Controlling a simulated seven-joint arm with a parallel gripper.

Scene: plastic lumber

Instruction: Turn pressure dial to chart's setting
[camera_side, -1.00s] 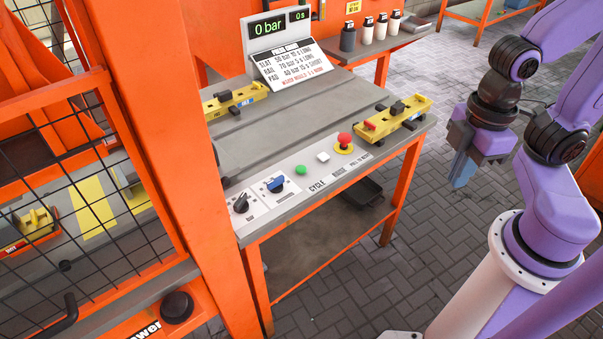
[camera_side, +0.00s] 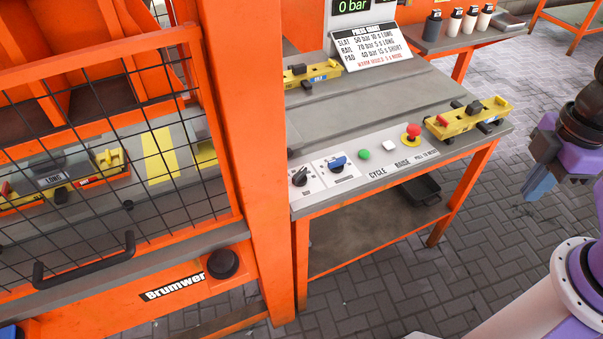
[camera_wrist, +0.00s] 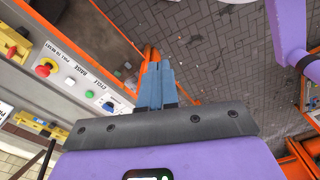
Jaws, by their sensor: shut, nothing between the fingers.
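The control panel carries a black dial (camera_side: 299,177) on the left and a blue dial (camera_side: 338,164) beside it. Their small labels are unreadable, so I cannot tell which sets pressure. The chart (camera_side: 371,46) stands at the table's back and lists SLAT 50 bar, RAIL 70 bar and PAD 40 bar. The display (camera_side: 352,6) above it reads 0 bar. My gripper (camera_side: 537,188) is shut and empty, right of the table and away from both dials. Its blue fingers also show in the wrist view (camera_wrist: 156,86), where the blue dial (camera_wrist: 107,106) is left of them.
Green (camera_side: 364,154), white (camera_side: 389,146) and red (camera_side: 413,133) buttons line the panel. Yellow moulds (camera_side: 467,119) (camera_side: 313,73) lie on the table. An orange post (camera_side: 247,140) and mesh guard (camera_side: 110,190) stand left. The floor between gripper and table is clear.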

